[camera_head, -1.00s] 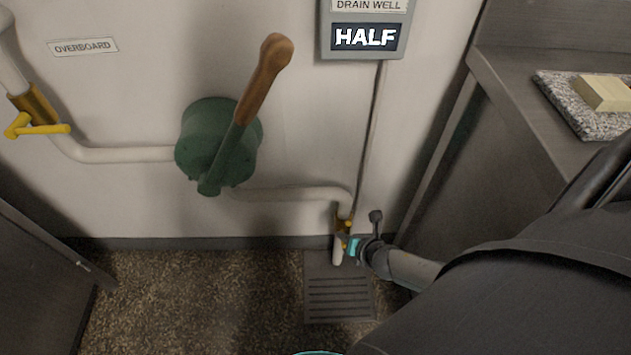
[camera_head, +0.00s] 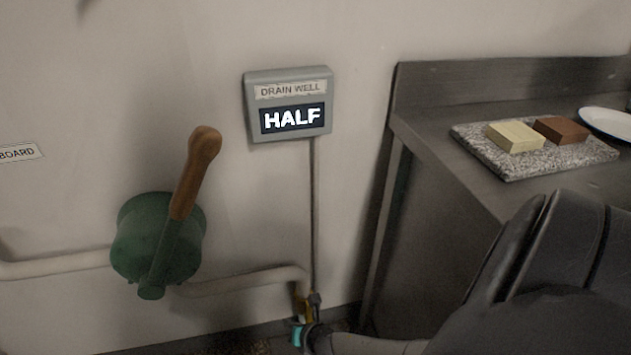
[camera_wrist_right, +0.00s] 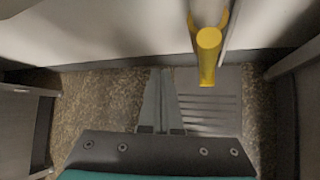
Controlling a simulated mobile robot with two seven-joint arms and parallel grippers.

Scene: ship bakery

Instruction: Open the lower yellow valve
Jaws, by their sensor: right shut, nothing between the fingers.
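The lower yellow valve (camera_head: 301,307) sits on the pale pipe low on the wall, at the bottom of the head view, partly hidden by my right gripper. In the right wrist view the yellow valve (camera_wrist_right: 208,48) shows larger, with its rounded handle end facing the camera. My right gripper (camera_head: 299,329) is right at the valve in the head view. In the wrist view its fingers (camera_wrist_right: 160,75) are shut and empty, to the left of the valve and apart from it in the picture. My left gripper is not in view.
A green hand pump (camera_head: 158,240) with a wooden lever (camera_head: 195,170) is on the wall at left. A drain well display (camera_head: 290,105) reads HALF. A metal counter (camera_head: 430,150) stands at right. A floor grate (camera_wrist_right: 212,108) lies below the valve.

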